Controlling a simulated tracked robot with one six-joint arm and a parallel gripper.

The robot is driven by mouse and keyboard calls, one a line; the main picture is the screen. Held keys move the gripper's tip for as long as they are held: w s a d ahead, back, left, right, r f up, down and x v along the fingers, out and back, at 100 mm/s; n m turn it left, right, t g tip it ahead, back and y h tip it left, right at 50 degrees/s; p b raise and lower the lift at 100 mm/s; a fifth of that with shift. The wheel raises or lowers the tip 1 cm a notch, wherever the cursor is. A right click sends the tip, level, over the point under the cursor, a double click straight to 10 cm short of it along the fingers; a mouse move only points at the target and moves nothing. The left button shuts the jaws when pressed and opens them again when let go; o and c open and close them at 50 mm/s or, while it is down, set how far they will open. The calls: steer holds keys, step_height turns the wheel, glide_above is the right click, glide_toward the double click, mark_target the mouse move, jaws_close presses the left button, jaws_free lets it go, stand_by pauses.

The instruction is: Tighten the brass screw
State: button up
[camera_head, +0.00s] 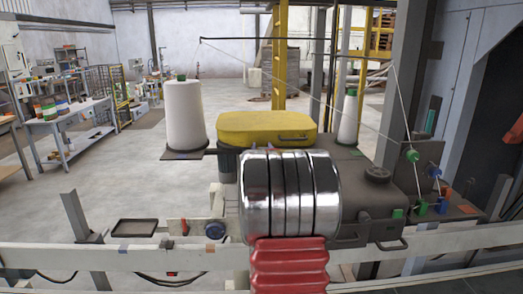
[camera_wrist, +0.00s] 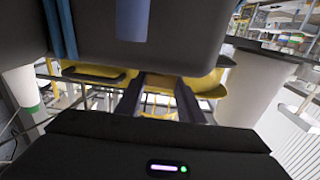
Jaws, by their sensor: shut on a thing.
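I cannot make out the brass screw in either view. My gripper (camera_wrist: 159,90) shows in the wrist view as two dark fingers reaching away from its black body. It is shut on a small brownish thing (camera_wrist: 160,81) between the fingertips, too small and shaded to identify. A large dark grey housing hangs across the top of the wrist view, just above the fingertips. In the head view, my arm fills the lower middle and hides the gripper and the part of the machine behind it.
The grey bagging machine (camera_head: 350,176) carries a yellow lid (camera_head: 265,128). White thread cones stand at its left (camera_head: 185,115) and right rear (camera_head: 348,118). A thread runs down to green and blue knobs at right. A pale rail (camera_head: 120,258) crosses the front.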

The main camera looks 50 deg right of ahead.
steer(key=shift+r, duration=0.1)
steer(key=o, duration=1.1)
steer(key=shift+c, duration=0.2)
steer(key=v, duration=1.4)
steer(key=shift+d, duration=0.1)
